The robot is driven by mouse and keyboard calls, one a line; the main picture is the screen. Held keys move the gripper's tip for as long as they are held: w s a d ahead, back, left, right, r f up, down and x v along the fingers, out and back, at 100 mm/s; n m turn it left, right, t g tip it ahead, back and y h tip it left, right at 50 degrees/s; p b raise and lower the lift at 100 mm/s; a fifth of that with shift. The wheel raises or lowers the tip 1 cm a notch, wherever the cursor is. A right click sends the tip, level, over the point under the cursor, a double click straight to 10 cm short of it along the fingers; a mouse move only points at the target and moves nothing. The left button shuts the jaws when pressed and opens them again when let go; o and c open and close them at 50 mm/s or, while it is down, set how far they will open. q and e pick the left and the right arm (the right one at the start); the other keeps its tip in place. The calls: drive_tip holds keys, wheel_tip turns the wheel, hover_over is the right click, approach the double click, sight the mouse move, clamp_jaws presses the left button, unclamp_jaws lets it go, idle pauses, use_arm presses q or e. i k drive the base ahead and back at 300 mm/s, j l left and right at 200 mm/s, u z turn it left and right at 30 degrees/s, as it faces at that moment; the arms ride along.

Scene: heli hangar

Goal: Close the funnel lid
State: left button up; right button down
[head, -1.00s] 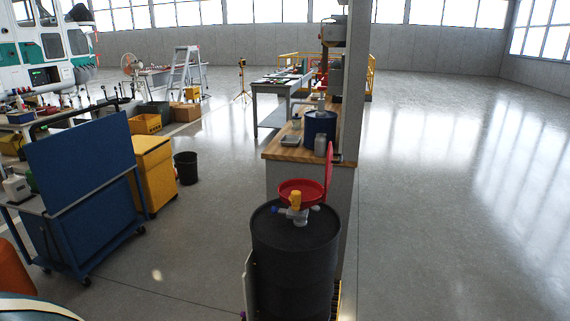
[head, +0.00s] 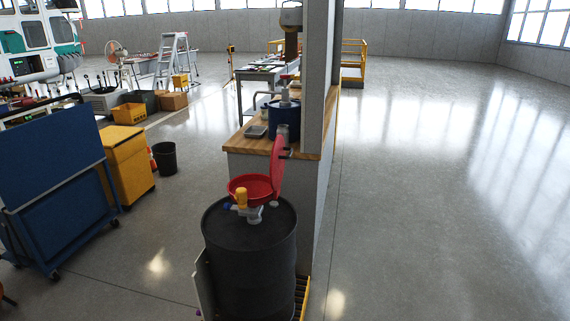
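A red funnel (head: 250,189) sits on top of a black drum (head: 252,260) in the lower middle of the head view. Its red lid (head: 277,168) stands open, nearly upright, at the funnel's right side, with a small dark piece near its upper edge. A yellow-topped fitting (head: 242,198) and a grey valve are in front of the funnel on the drum top. Neither of my grippers is in view.
A wood-topped bench (head: 240,142) with a blue container (head: 284,120) stands behind the drum, beside a grey pillar (head: 318,80). A blue cart (head: 50,190) and yellow cabinet (head: 128,168) are at left. The floor at right is clear.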

sight(278, 157)
drive_tip(key=l+u, duration=0.15)
drive_tip(key=u, duration=0.25)
drive_tip(key=i+l+u, duration=0.15)
drive_tip(key=l+u, duration=1)
drive_tip(key=l, duration=0.85)
